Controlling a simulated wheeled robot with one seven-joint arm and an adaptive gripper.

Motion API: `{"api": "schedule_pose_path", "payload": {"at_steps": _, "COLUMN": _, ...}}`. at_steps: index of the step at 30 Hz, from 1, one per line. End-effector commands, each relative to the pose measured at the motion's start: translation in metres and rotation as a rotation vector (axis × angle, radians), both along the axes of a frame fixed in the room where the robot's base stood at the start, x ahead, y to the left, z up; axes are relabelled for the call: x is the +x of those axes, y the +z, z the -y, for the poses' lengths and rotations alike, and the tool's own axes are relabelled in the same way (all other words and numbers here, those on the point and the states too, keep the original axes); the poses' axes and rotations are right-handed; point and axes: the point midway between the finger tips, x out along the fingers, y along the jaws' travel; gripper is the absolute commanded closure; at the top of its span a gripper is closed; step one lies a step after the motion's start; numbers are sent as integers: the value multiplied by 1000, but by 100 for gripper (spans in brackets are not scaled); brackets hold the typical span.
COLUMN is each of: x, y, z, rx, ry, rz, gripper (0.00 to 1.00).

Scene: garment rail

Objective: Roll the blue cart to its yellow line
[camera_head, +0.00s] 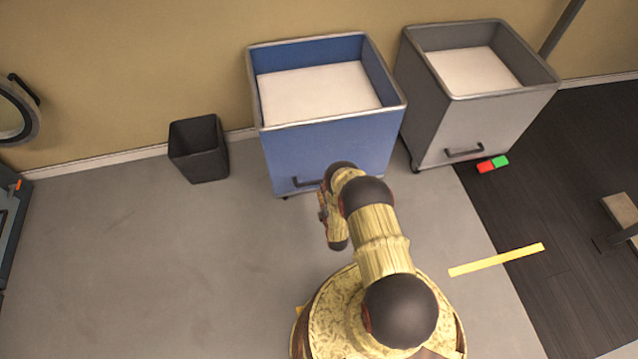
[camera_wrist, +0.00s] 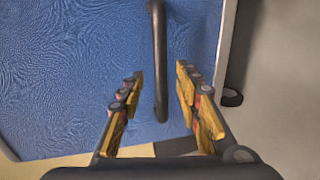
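The blue cart (camera_head: 330,150) stands against the back wall, an open-topped bin with white contents. Its dark handle (camera_head: 308,182) is low on the front panel, partly hidden by my arm. In the wrist view the handle (camera_wrist: 158,60) appears upright between the two fingers of my gripper (camera_wrist: 160,78). The fingers are apart, with visible space on both sides of the handle. The yellow line (camera_head: 497,260) lies on the floor in front of the carts, to the right. My base hides its middle; a small yellow bit shows at the base's left.
A grey cart (camera_head: 470,120) stands close to the blue cart's right. A dark bin (camera_head: 199,150) is on its left. A red-and-green block (camera_head: 492,164) lies on the dark mat (camera_head: 560,190). Open grey floor (camera_head: 150,260) lies to the left.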

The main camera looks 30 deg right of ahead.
Motion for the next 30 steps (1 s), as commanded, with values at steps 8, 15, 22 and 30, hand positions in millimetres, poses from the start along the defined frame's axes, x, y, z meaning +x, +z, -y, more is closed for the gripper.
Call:
{"api": "schedule_pose_path", "payload": {"at_steps": 8, "x": 40, "y": -12, "z": 11, "rx": 2, "ry": 0, "rz": 0, "gripper": 66}}
{"api": "schedule_pose_path", "payload": {"at_steps": 15, "x": 58, "y": -15, "z": 17, "rx": 4, "ry": -1, "rz": -2, "gripper": 66}}
{"api": "schedule_pose_path", "payload": {"at_steps": 22, "x": 60, "y": -14, "z": 17, "rx": 5, "ry": -1, "rz": -2, "gripper": 66}}
{"api": "schedule_pose_path", "payload": {"at_steps": 30, "x": 60, "y": -14, "z": 17, "rx": 5, "ry": -1, "rz": -2, "gripper": 79}}
